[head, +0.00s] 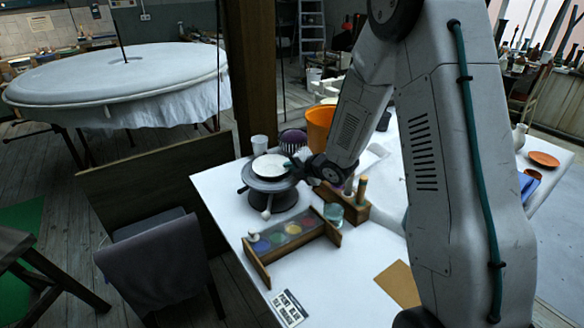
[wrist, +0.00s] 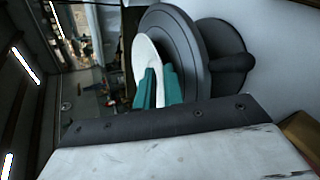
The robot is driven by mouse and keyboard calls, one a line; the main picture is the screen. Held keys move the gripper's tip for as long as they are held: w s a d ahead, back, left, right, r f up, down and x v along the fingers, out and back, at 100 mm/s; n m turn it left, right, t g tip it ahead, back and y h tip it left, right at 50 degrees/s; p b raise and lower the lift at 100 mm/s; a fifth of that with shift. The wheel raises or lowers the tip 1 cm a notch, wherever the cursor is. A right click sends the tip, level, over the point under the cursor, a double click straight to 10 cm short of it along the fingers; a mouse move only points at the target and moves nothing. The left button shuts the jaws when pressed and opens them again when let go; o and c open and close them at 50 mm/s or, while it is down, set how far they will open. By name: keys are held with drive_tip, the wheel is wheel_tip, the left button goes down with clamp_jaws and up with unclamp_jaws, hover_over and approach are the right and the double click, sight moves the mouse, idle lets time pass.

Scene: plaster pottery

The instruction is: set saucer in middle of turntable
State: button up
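The saucer (head: 271,165) is a white round dish over the top of the dark grey turntable (head: 266,184), near its middle in the head view. My gripper (head: 298,164) comes in from the right, its teal fingers at the saucer's right rim. In the wrist view the teal fingers (wrist: 160,89) stand on either side of the rim of the saucer (wrist: 145,58), with white showing between them. The turntable disc (wrist: 178,47) is right beside the saucer there. I cannot tell whether the saucer rests on the disc or hangs just above it.
A wooden paint rack (head: 291,241) is in front, a glass jar (head: 334,214) to the right.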

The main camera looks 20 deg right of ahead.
idle(0.3)
drive_tip(key=shift+s+d+r, duration=0.1)
drive_tip(key=shift+s+r, duration=0.05)
drive_tip(key=shift+r, duration=0.1)
drive_tip(key=s+d+r+m+g+h, duration=0.2)
drive_tip(key=s+d+r+m+h, duration=0.1)
drive_tip(key=s+r+m, duration=0.6)
drive_tip(key=s+d+r+m+g+h, duration=0.2)
drive_tip(key=s+r+m+h, duration=0.4)
drive_tip(key=s, duration=0.6)
drive_tip(key=s+a+r+m+g+y, duration=0.2)
drive_tip(key=s+a+m+g, duration=0.1)
drive_tip(key=s, duration=0.7)
drive_tip(key=s+a+r+m+g+y, duration=0.3)
drive_tip(key=s+a+m, duration=0.3)
drive_tip(key=s, duration=0.5)
drive_tip(key=shift+s+m, duration=0.25)
drive_tip(key=shift+m, duration=0.45)
drive_tip(key=shift+r, duration=0.1)
